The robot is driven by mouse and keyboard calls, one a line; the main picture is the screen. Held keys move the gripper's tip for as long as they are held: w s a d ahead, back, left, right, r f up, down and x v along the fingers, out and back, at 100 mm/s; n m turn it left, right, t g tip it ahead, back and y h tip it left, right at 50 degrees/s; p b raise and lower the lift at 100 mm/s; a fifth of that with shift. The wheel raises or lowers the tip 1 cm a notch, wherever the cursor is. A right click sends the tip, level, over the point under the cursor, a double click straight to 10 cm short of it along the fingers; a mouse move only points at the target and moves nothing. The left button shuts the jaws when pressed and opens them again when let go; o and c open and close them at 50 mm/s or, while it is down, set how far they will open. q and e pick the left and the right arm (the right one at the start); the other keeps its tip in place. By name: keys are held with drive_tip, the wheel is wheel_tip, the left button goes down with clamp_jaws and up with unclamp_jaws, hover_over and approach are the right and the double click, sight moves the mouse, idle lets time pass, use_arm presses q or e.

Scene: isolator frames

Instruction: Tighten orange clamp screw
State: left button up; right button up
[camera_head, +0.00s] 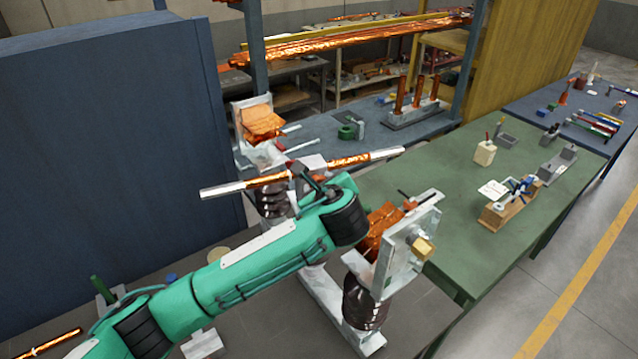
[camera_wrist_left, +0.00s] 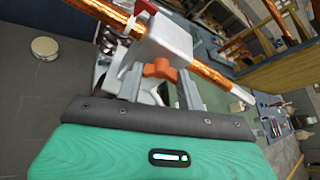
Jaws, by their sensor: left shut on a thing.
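The orange clamp screw (camera_wrist_left: 160,70) is a small knob with lobes under a pale grey clamp (camera_wrist_left: 165,42) in the left wrist view. The clamp sits around a copper bar (camera_wrist_left: 210,75) with white sleeved ends; the bar also shows in the head view (camera_head: 265,181). My left gripper (camera_wrist_left: 158,82) is at the screw, its grey fingers on either side of it, shut on it. In the head view my left gripper (camera_head: 312,180) is just below the bar, and the screw is hidden there. My right gripper is in neither view.
Two isolator posts with grey plates and copper contacts (camera_head: 380,225) stand close around my left arm. A tall blue cabinet (camera_head: 110,130) is at left. A green table (camera_head: 450,205) with tools and a wooden box (camera_head: 510,208) is at right. Open floor lies beyond it.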

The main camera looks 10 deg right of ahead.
use_arm(q)
drive_tip(key=shift+m+y, duration=0.8)
drive_tip(key=shift+m, duration=0.2)
drive_tip(key=o, duration=1)
drive_tip(key=shift+w, duration=0.1)
drive_tip(key=shift+r, duration=0.1)
drive_tip(key=shift+d+r+b, duration=0.1)
drive_tip(key=shift+r+b, duration=3.9)
drive_tip(key=shift+r, duration=5.85)
